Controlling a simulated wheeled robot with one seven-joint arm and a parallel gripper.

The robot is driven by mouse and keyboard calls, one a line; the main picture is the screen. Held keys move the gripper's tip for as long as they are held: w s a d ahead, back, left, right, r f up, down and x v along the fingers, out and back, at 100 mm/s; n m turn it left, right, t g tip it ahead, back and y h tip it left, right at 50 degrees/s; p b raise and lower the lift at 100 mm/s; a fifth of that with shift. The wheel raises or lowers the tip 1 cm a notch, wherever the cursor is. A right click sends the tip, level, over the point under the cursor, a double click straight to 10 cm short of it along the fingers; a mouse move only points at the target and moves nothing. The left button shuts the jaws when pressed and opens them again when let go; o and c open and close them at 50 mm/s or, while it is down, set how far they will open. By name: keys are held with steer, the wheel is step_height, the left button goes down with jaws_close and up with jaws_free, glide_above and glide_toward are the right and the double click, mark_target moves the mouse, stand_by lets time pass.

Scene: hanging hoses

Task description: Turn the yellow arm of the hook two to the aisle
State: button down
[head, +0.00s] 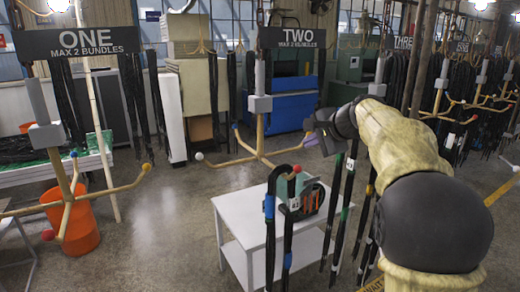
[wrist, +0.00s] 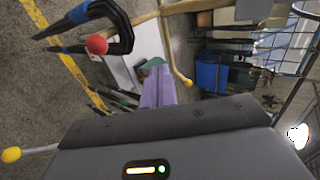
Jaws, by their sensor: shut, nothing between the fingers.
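Hook two hangs under the TWO sign (head: 290,37), its tan arms spreading from a low hub (head: 260,152). One arm ends in a white ball (head: 199,156), one in blue (head: 236,126), one in red (head: 297,168) with black hoses on it. A further arm (head: 288,149) runs right towards my gripper (head: 312,141), which hides its end in the head view. In the wrist view, a yellow-tipped arm (wrist: 188,82) shows just right of my purple fingers (wrist: 158,90). The fingers are shut and empty; I cannot tell whether they touch that arm.
Black hoses (head: 272,220) hang over a white table (head: 240,222) below hook two. Hook one (head: 66,188) and an orange bucket (head: 75,220) are at left. More hose hooks (head: 445,100) stand at right. In the wrist view, another yellow ball (wrist: 11,154) shows at lower left.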

mark_target(295, 169)
steer(key=shift+s+a+f+b, duration=0.45)
steer(key=shift+a+f+b, duration=0.05)
steer(key=shift+f+b, duration=0.7)
steer(key=shift+s+a+f+b, duration=0.4)
steer(key=shift+a+f+b, duration=0.1)
steer(key=shift+f+b, duration=0.75)
steer(key=shift+s+a+f+b, duration=0.45)
steer(key=shift+a+f+b, duration=0.05)
steer(key=shift+f+b, duration=0.7)
steer(key=shift+s+a+r, duration=0.15)
steer(key=shift+s+a, duration=0.35)
steer(key=shift+a, duration=0.3)
steer(key=shift+a+p, duration=4.45)
steer(key=shift+a, duration=5.25)
steer(key=s+d+r+p, duration=0.1)
steer(key=d+r+p, duration=0.3)
steer(key=r, duration=0.5)
steer(key=shift+s+d, duration=0.15)
steer(key=shift+s, duration=0.1)
